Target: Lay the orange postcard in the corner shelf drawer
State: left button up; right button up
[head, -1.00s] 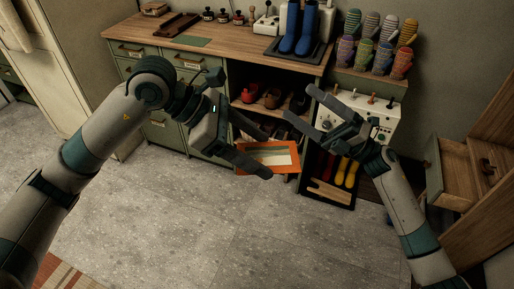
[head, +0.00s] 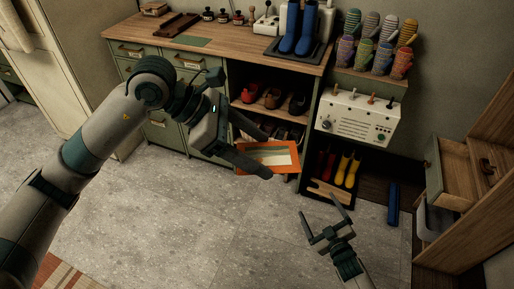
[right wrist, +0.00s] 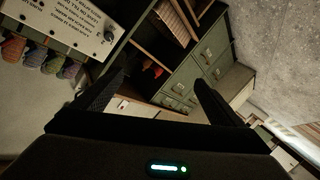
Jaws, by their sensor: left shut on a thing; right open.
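The orange postcard (head: 284,170) has a wide orange border and a pale picture in its middle. My left gripper (head: 262,152) is shut on it and holds it in front of the bench's open shelves. The corner shelf drawer (head: 436,180) is pulled out of the wooden corner shelf (head: 480,215) at the right. Its visible inside looks empty. My right gripper (head: 320,208) is open and empty, low over the floor left of the corner shelf. Its two dark fingers also show spread in the right wrist view (right wrist: 155,95).
The bench (head: 225,42) carries blue boots (head: 297,30) and stamps; shoes sit on its shelves. Knitted mittens (head: 375,45) stand above a white control box (head: 357,115). Red and yellow boots (head: 345,170) stand below. A blue object (head: 393,203) is near the corner shelf.

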jog(key=s+f+m+g+h, duration=0.1)
jog(key=s+f+m+g, duration=0.2)
jog(key=s+f, duration=1)
jog(key=s+f+m+g+h, duration=0.1)
jog(key=s+f+m+g, duration=0.3)
jog(key=s+f, duration=1)
jog(key=s+g, duration=0.2)
jog(key=s, duration=0.3)
jog(key=shift+s+a+f+g+h, duration=0.15)
jog(key=shift+a+f+g+h, duration=0.05)
jog(key=shift+a+g+h, duration=0.2)
pick_arm(q)
jog(key=a+f+n+t+y, duration=0.1)
jog(key=a+f+n+t, duration=0.1)
jog(key=a, duration=0.7)
jog(key=a+f+n+t, duration=0.2)
jog(key=a+f+n, duration=0.2)
jog(key=a, duration=0.6)
jog(key=shift+w+f+y, duration=0.3)
jog(key=shift+f+y, duration=0.1)
jog(key=shift+f, duration=0.75)
jog(key=shift+a, duration=0.1)
